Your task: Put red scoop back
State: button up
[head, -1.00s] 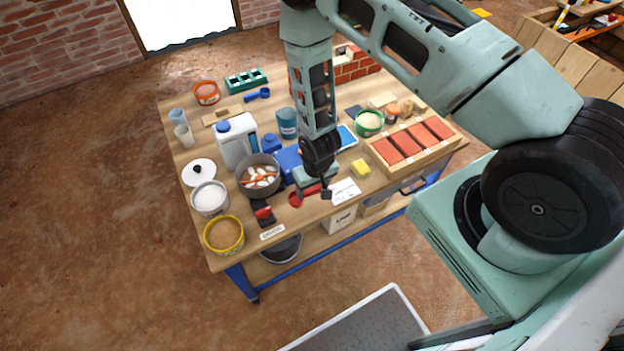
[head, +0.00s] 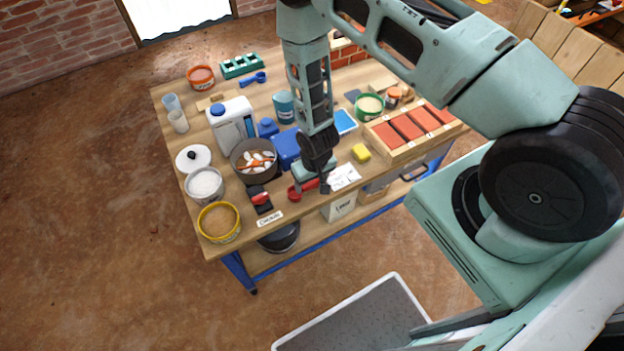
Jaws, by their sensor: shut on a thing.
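The red scoop (head: 294,192) is at the front of the wooden workbench (head: 295,218), its bowl to the left and its handle to the right. My gripper (head: 323,186) is at the handle end, shut on the red scoop. The fingers are small and partly hidden here, and I cannot tell whether the scoop touches the bench. A black pad or holder with a red part (head: 261,199) lies to the left of the scoop.
A dark pot with pale and orange pieces (head: 254,160) stands behind and left. A yellow tub (head: 219,222) and a white-filled tub (head: 205,186) stand at the left edge. A blue box (head: 286,148), a yellow sponge (head: 361,153) and a brick tray (head: 384,143) are nearby.

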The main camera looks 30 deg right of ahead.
jog(key=shift+f+b, duration=0.35)
jog(key=shift+f, duration=0.05)
dwell(0.4)
jog(key=o, duration=1.1)
jog(key=shift+o, duration=0.2)
jog(key=shift+r, duration=0.2)
jog(key=shift+r+p, duration=2.55)
jog(key=shift+r, duration=0.85)
